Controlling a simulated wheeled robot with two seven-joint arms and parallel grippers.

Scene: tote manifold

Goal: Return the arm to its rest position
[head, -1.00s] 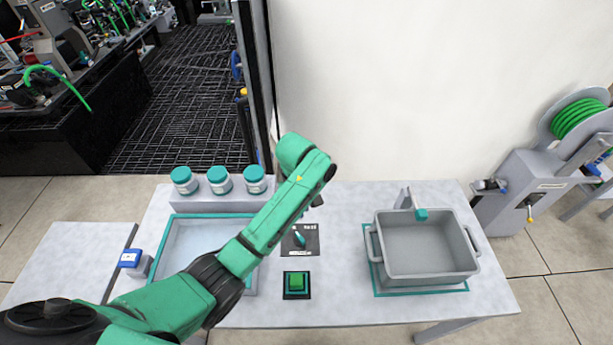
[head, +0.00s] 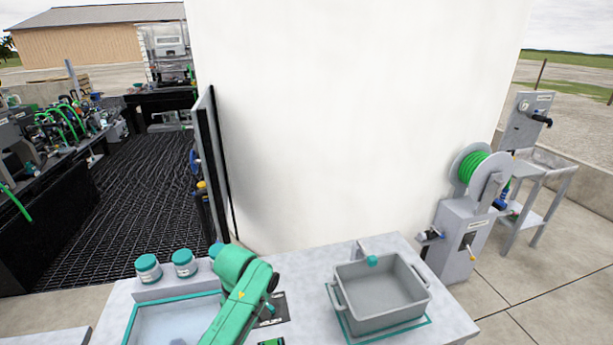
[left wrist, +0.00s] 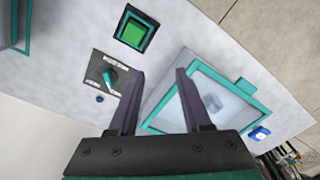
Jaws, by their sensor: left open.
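My left arm (head: 240,300) reaches up from the bottom of the head view over the table, its upper part bent above the white table. In the left wrist view my left gripper (left wrist: 160,85) is open, with two dark fingers spread apart and nothing between them. Below it are the white tabletop, a dial with a teal knob (left wrist: 110,76), a green button (left wrist: 132,33) and a teal-rimmed tray (left wrist: 180,80) with a pale block in it. The gripper's fingers do not show in the head view. My right gripper is not in view.
A grey tote (head: 378,293) stands on a teal-outlined spot on the right of the table. White jars with teal lids (head: 148,268) stand at the back left. A white wall (head: 340,120) rises behind the table. A hose reel (head: 478,175) stands to the right.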

